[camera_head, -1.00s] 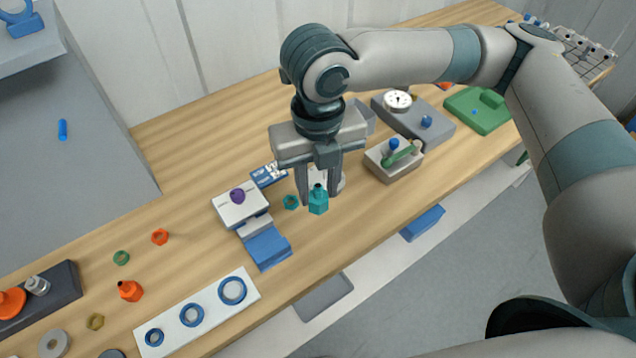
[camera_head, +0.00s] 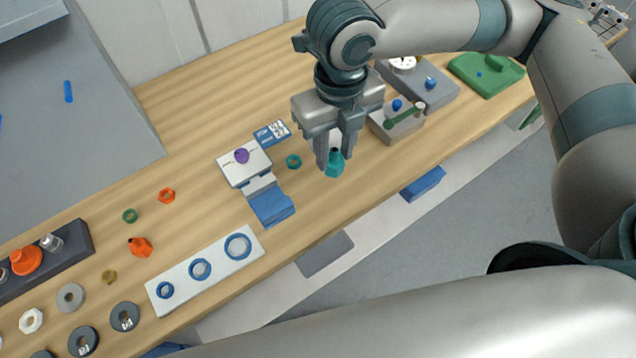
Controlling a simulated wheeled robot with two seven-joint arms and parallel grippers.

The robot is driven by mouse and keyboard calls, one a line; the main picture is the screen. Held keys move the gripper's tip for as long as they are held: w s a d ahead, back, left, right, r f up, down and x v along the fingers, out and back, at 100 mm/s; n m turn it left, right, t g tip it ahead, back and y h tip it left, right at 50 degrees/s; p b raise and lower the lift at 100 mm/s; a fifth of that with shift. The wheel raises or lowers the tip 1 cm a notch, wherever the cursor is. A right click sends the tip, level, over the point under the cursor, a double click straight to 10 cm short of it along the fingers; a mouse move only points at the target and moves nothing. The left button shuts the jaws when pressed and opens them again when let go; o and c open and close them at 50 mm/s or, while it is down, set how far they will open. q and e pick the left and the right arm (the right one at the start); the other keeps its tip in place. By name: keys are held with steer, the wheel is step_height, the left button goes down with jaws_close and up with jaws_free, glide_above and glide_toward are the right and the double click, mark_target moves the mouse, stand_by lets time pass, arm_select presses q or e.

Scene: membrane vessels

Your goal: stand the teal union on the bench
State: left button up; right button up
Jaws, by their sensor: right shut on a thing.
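The teal union (camera_head: 335,166) is a small faceted piece with a dark top end, upright or nearly so, near the front of the wooden bench (camera_head: 345,215). My right gripper (camera_head: 334,157) points down from above and is shut on the union's upper part, its fingers hiding some of it. I cannot tell whether the union's base touches the bench or hangs just above it. A loose teal nut (camera_head: 293,161) lies to its left. My left gripper is not in view.
A white device with a purple knob (camera_head: 241,155) and a blue block (camera_head: 271,205) stand left. A valve box with a green lever (camera_head: 404,116) is to the right. An orange union (camera_head: 140,247) and a white plate with blue rings (camera_head: 218,277) lie left. Bench in front of the union is clear.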

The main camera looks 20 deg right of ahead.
steer(key=s+d+f+n+p, duration=0.1)
steer(key=s+d+f+n, duration=0.3)
steer(key=s+d+n, duration=0.1)
steer(key=shift+d+f, duration=0.15)
steer(key=shift+d, duration=0.4)
steer(key=w+a+f, duration=0.7)
steer(key=w+a, duration=0.1)
steer(key=shift+w, duration=0.15)
stand_by(0.3)
steer(key=shift+a, duration=0.1)
steer(key=shift+f+p, duration=0.6)
steer(key=shift+f, duration=1.4)
